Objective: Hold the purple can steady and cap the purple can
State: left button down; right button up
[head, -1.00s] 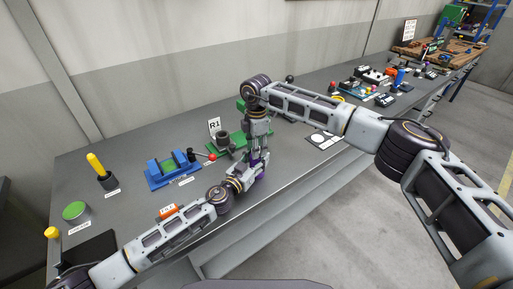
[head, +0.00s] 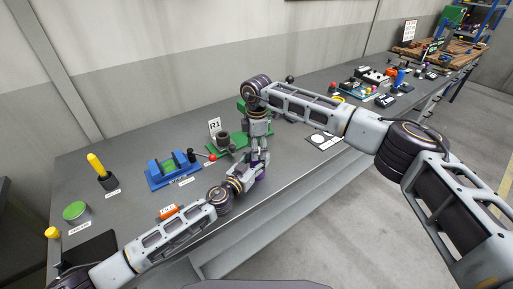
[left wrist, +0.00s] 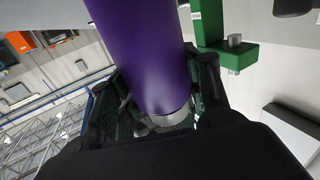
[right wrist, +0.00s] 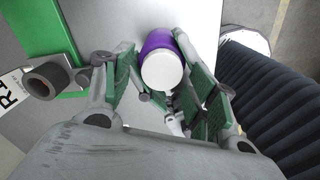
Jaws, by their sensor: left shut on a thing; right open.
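The purple can (head: 262,174) is near the table's front edge, mostly hidden behind my grippers in the head view. In the left wrist view the purple can (left wrist: 140,50) fills the space between the fingers of my left gripper (left wrist: 160,100), which is shut on it. In the right wrist view the can shows a round white top (right wrist: 162,71); I cannot tell whether this is a separate cap seated on it. My right gripper (right wrist: 165,90) is open above the can, its green-padded fingers either side of the white top. Both grippers meet at the can in the head view.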

jog(key=shift+r, duration=2.25)
jog(key=shift+c, duration=0.2)
